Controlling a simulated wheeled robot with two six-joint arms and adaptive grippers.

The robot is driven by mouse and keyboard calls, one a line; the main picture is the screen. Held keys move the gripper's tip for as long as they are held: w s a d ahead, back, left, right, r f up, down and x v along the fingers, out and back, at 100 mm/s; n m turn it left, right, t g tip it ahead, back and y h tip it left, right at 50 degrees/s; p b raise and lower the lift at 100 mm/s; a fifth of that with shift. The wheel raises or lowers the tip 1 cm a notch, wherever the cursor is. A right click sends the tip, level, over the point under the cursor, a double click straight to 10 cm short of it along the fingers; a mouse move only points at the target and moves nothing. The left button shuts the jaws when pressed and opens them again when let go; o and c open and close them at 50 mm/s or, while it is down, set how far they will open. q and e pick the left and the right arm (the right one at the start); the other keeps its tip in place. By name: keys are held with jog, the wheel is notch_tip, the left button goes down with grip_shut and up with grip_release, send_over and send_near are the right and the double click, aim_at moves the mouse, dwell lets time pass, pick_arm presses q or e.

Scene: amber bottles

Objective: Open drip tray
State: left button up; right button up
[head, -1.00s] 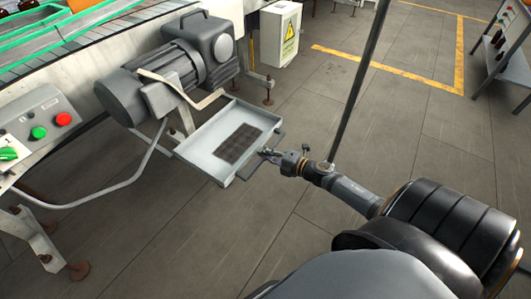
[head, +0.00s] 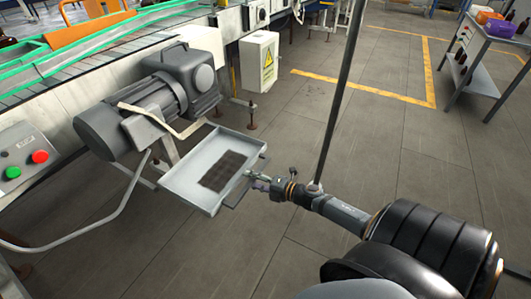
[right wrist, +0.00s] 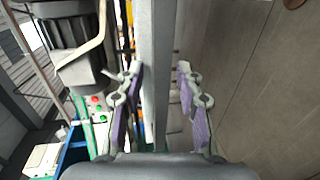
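The drip tray (head: 182,180) is a shallow grey metal tray with a dark grid patch on its floor, below a grey motor. A thin handle (head: 234,203) runs along its near right side. My right gripper (head: 254,181) is at this handle, its fingers small and hard to make out in the head view. In the right wrist view the two purple-padded fingers (right wrist: 160,72) stand apart on either side of a long grey bar (right wrist: 158,30), part of the tray or its handle. Gaps show beside the bar; firm contact is not visible. My left gripper is out of view.
The motor (head: 165,90) hangs off the conveyor side above the tray. A button box (head: 28,158) stands at the left, with a cable below. A white box with a warning sign (head: 260,62) is behind. A table (head: 495,45) stands far right. The floor is mostly clear.

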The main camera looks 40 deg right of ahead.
jog(key=v, duration=1.1)
jog(key=shift+s+r, duration=0.1)
dwell(0.4)
jog(key=shift+d, duration=0.1)
